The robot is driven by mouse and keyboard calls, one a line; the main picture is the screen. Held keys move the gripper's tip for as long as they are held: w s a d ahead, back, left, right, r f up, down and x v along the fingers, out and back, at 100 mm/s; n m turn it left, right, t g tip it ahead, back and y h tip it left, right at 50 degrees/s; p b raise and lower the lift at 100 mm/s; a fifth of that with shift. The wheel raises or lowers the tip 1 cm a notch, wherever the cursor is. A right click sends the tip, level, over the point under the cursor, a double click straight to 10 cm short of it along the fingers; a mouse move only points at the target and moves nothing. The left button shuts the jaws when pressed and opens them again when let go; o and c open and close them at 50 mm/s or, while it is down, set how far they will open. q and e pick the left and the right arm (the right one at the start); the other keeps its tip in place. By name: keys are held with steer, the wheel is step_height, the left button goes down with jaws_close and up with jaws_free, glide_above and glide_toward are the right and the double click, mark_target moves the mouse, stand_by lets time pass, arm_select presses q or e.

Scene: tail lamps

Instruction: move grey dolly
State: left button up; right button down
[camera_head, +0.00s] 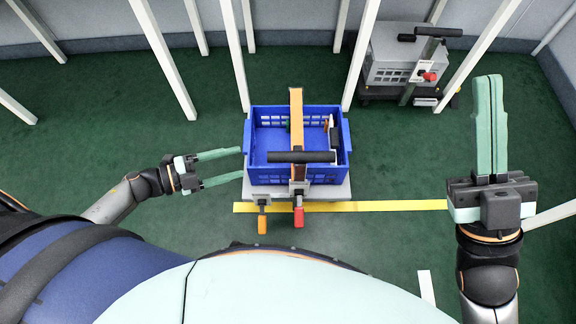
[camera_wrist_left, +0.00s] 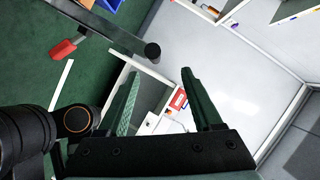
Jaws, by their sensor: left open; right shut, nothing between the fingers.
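A dolly with a grey crate (camera_head: 392,62) stands at the back right between white posts, with a black handle bar (camera_head: 438,31) and a red knob (camera_head: 429,76). Nearer, in the middle, a dolly with a light grey base (camera_head: 330,190) carries a blue crate (camera_head: 258,178) and has a black handle bar (camera_head: 300,157). My left gripper (camera_head: 241,164) is open beside the blue crate's left side; contact cannot be told. In the left wrist view its fingers (camera_wrist_left: 160,73) are apart with nothing between them. My right gripper (camera_head: 489,78) is shut and empty, in front of the grey crate's dolly.
White posts (camera_head: 362,50) stand around both dollies. A yellow floor strip (camera_head: 385,206) runs in front of the blue crate's dolly, by its red pedal (camera_head: 298,217) and orange pedal (camera_head: 262,222). Green floor (camera_head: 400,140) is clear between the blue crate and my right gripper.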

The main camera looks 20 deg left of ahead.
mark_target(278, 157)
arm_select(q)
steer(key=shift+m+g, duration=0.3)
steer(key=shift+g, duration=0.1)
steer(key=b+x, duration=0.1)
steer(key=x, duration=0.3)
steer(key=b+x, duration=0.1)
steer(key=x, duration=0.7)
steer(key=shift+s+d+f+b, duration=0.2)
steer(key=shift+f+b, duration=0.1)
steer(key=shift+b, duration=0.1)
arm_select(e)
steer(key=shift+s+a+f+y, duration=0.1)
steer(key=shift+s+f+y, duration=0.15)
steer(key=shift+f, duration=0.35)
steer(key=shift+s+f+y, duration=0.15)
steer(key=shift+f+y, duration=0.1)
steer(key=shift+f, duration=0.3)
arm_select(q)
jaws_close()
